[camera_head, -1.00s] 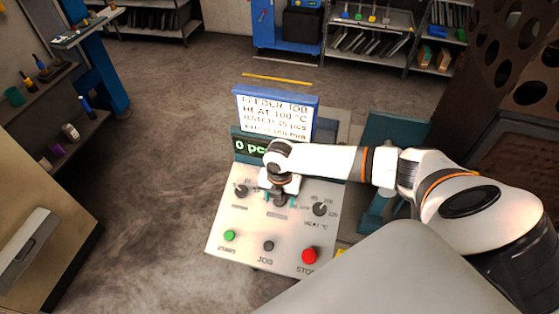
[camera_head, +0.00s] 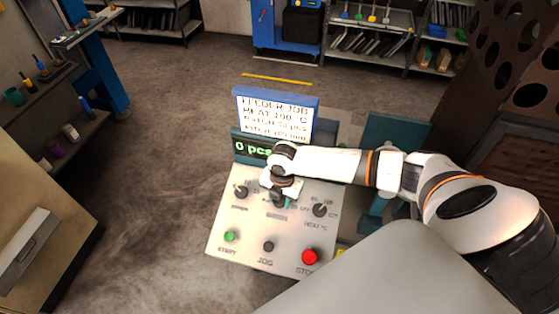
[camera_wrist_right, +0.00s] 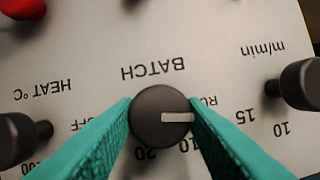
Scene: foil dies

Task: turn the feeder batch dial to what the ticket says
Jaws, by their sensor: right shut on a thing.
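The batch dial (camera_wrist_right: 155,108) is a dark round knob under the upside-down word BATCH in the right wrist view. Its pale pointer mark points to the picture's right; the numbers 20 and 10 show below it, partly hidden by the fingers. My right gripper (camera_wrist_right: 160,118) has a teal finger on each side of the dial and is shut on it. In the head view my right gripper (camera_head: 281,200) hides most of the dial. The ticket (camera_head: 275,117) reads FEEDER JOB with heat 100 °C; its batch number is too blurred to read surely. My left gripper is out of view.
The display (camera_head: 252,148) reads 0 pcs, partly covered by my arm. The heat knob (camera_head: 320,209) and the m/min knob (camera_head: 241,191) flank the dial. Green start (camera_head: 230,236), dark jog (camera_head: 268,246) and red stop (camera_head: 309,256) buttons line the panel's front.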

